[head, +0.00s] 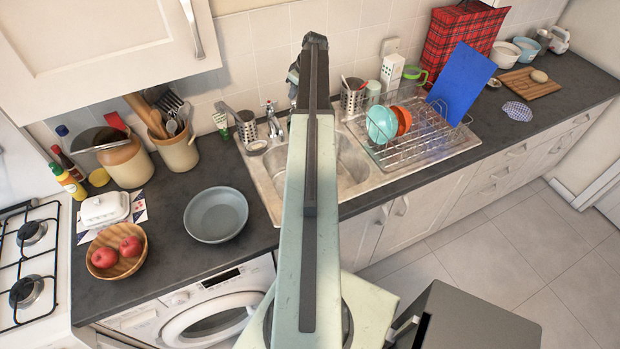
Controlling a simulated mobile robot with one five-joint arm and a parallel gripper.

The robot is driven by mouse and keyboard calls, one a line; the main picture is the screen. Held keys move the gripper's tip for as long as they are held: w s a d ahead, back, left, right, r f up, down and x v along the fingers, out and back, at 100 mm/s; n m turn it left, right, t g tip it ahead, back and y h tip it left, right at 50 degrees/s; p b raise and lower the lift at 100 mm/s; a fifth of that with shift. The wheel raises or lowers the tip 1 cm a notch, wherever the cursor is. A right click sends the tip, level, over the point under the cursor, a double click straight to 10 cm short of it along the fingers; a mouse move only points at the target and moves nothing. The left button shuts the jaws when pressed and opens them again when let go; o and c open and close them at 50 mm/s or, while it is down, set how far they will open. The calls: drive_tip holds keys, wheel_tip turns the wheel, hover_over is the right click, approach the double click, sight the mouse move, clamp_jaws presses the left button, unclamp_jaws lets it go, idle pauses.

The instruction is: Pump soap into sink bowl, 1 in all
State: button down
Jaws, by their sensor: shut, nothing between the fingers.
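The steel sink bowl (352,160) is set in the dark counter, and my arm crosses in front of it and hides its middle. I cannot make out a soap pump; it may be hidden behind my arm. A small green-and-white tube (221,125) stands on the counter left of the sink. The tap (271,118) rises at the back edge of the sink. My gripper (293,76) is at the far end of my arm, above the back of the sink near the tiled wall. It is mostly hidden behind the arm; it is shut and empty.
A wire rack (425,140) with bowls and a blue board (461,84) stands right of the sink. Steel cutlery holders (247,127) flank the sink. A grey plate (216,214) and a fruit bowl (117,251) lie left. The wall cabinet (110,45) hangs at upper left.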

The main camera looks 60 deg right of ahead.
drive_tip(key=shift+r, duration=0.1)
wheel_tip(320, 180, up, 6)
drive_tip(key=p, duration=0.6)
drive_tip(key=shift+a+f, duration=0.1)
drive_tip(key=shift+f, duration=0.1)
